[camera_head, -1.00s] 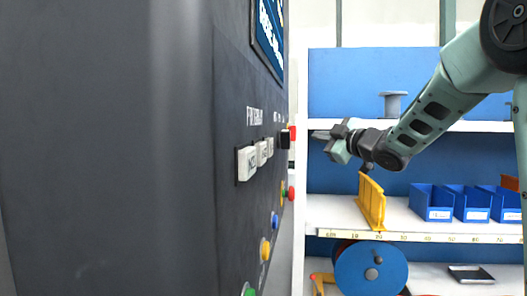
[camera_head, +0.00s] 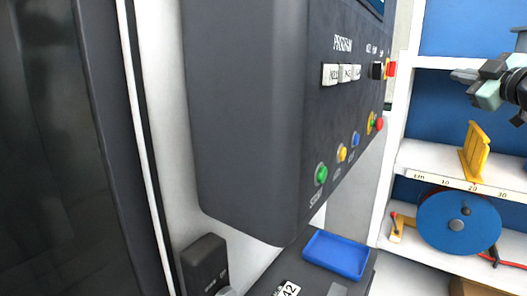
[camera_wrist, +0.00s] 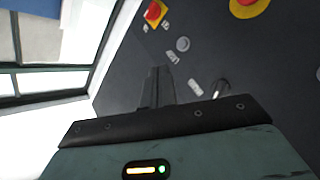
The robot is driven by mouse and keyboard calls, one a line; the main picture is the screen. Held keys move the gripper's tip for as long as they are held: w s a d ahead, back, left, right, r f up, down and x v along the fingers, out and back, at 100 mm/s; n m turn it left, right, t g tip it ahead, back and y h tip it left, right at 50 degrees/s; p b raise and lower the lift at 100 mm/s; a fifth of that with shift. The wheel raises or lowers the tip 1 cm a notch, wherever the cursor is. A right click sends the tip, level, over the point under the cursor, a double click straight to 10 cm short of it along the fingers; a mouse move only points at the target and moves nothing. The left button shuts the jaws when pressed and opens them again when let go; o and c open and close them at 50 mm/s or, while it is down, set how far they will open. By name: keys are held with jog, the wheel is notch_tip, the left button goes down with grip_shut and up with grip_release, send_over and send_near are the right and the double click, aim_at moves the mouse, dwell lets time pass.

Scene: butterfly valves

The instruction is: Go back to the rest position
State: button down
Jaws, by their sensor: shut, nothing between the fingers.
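My gripper (camera_head: 466,76) is at the right edge of the head view, raised in front of the shelf unit. Its fingers are together and hold nothing. In the wrist view, the closed fingers (camera_wrist: 158,88) point toward a dark panel with a red button (camera_wrist: 154,13) and a red knob on yellow at the top. Most of my arm is outside the head view. No butterfly valve shows in these frames.
A dark control panel (camera_head: 250,110) with coloured buttons fills the middle of the head view. Shelves (camera_head: 440,160) stand at right, with a yellow bracket (camera_head: 474,150) and a blue reel (camera_head: 458,222). A blue tray (camera_head: 337,254) lies below the panel.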

jog(key=s+a+f+m+g+b, duration=0.2)
jog(key=s+a+f+g, duration=0.25)
jog(key=a+f, duration=0.65)
jog(key=s+a+f+m+g+b, duration=0.1)
jog(key=s+a+f+m+g, duration=0.3)
jog(key=a+f, duration=0.7)
jog(key=s+a+f+g+h, duration=0.1)
jog(key=s+a+f+g, duration=0.1)
jog(key=s, duration=0.7)
jog(key=s+a+f+n+g+b, duration=0.1)
jog(key=s+a+f+g, duration=0.2)
jog(key=s+f, duration=0.4)
jog(key=s+a+f+n+g+h+b, duration=0.1)
jog(key=s+a+f+g, duration=0.2)
jog(key=s, duration=1)
jog(key=shift+s+a+f+g+h, duration=0.15)
jog(key=shift+a+f+g+h, duration=0.15)
jog(key=shift+f+g, duration=0.7)
